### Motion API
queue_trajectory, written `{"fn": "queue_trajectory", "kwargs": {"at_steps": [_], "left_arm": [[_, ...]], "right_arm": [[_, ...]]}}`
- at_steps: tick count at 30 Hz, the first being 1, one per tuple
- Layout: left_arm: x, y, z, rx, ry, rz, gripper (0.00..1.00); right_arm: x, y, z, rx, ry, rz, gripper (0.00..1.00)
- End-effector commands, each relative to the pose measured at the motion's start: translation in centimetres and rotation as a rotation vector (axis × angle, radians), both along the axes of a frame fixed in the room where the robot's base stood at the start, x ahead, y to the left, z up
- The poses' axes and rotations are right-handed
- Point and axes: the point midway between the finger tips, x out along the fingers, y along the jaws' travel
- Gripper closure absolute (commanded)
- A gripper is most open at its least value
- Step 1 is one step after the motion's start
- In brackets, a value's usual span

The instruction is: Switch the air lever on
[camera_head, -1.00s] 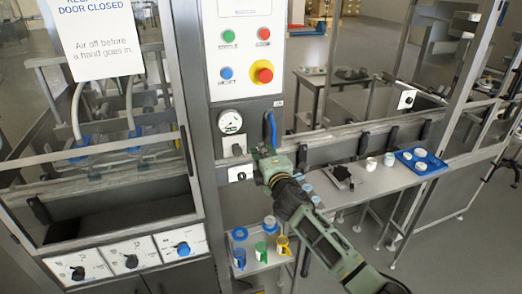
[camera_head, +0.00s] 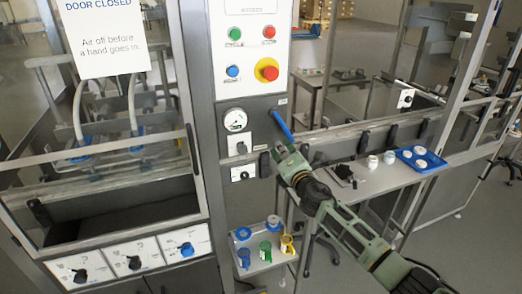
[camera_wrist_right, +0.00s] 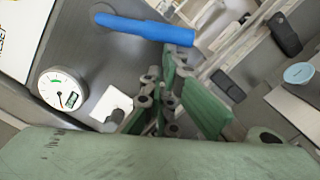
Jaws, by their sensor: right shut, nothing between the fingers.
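The blue air lever (camera_head: 281,125) is on the grey column beside the round gauge (camera_head: 235,120). It slants from its upper-left pivot down to the right. In the right wrist view, the lever (camera_wrist_right: 145,28) runs across the top, with its free end above my fingers. My right gripper (camera_head: 280,153) is shut and empty, just below the lever's free end; its fingers (camera_wrist_right: 160,100) show in the wrist view. Whether they touch the lever is unclear. The gauge (camera_wrist_right: 63,90) has a green band on its dial. My left gripper is not in view.
The button panel (camera_head: 250,55) with a red emergency stop (camera_head: 267,69) is above the lever. A dark knob (camera_head: 242,148) sits below the gauge. A small shelf (camera_head: 262,262) holds coloured cups; a blue tray (camera_head: 432,165) stands on the bench at right.

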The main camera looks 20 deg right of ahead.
Motion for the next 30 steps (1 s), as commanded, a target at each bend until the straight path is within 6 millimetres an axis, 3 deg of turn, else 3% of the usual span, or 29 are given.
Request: {"fn": "queue_trajectory", "kwargs": {"at_steps": [13, 30], "left_arm": [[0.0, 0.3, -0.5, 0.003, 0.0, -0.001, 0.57], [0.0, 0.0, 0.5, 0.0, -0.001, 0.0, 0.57]], "right_arm": [[0.1, -4.5, 1.0, -0.427, -0.016, -0.002, 1.0], [0.3, -7.9, 3.8, -0.901, -0.031, 0.001, 1.0]]}}
